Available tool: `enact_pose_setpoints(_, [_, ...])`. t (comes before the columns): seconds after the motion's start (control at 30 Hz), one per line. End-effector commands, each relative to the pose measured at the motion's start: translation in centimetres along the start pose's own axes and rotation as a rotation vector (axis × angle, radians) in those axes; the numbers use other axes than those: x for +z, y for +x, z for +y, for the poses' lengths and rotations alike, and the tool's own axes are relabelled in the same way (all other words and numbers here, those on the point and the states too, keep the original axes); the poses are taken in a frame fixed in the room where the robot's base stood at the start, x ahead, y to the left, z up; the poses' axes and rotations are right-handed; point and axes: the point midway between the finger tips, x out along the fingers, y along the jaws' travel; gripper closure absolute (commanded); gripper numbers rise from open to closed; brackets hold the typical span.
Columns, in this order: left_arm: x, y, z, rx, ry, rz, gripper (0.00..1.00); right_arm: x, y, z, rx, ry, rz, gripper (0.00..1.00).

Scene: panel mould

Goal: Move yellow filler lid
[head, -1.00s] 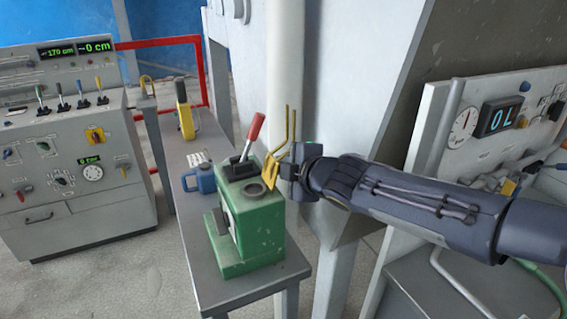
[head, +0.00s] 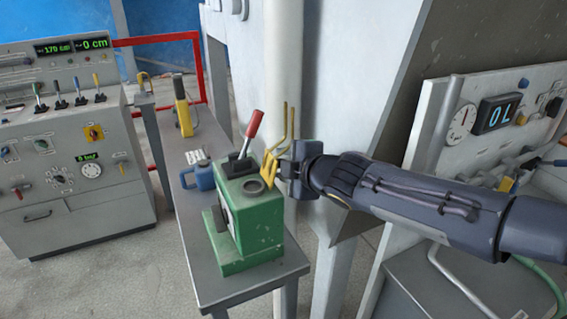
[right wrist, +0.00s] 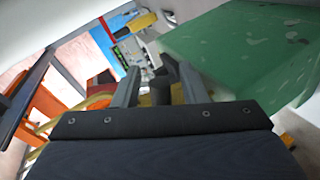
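A green box-shaped unit (head: 258,228) with a red-handled lever (head: 252,135) stands on the near end of a narrow grey bench. A dark round filler opening (head: 254,187) is in its top. The yellow filler lid (head: 269,166) stands raised and tilted at the opening's right edge. Thin yellow bars (head: 288,122) rise beside it. My right gripper (head: 284,172) is right beside the lid; contact is unclear. In the right wrist view its fingers (right wrist: 160,88) are apart, with yellow and dark parts showing between them. My left gripper is not in view.
A control console (head: 75,185) is at left, a gauge panel (head: 490,130) at right. A white column (head: 283,70) rises behind the green unit.

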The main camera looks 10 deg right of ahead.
Motion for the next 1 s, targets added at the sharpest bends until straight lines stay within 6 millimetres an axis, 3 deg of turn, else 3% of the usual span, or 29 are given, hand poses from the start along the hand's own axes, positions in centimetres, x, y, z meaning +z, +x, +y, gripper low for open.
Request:
enact_pose_setpoints(0.4, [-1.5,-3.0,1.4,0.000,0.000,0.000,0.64,-0.1,-6.6,0.4,0.001,0.001,-0.001,0.61])
enact_pose_setpoints(1.0, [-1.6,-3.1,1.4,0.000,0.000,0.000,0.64,0.0,-7.3,0.0,0.000,0.000,0.000,0.61])
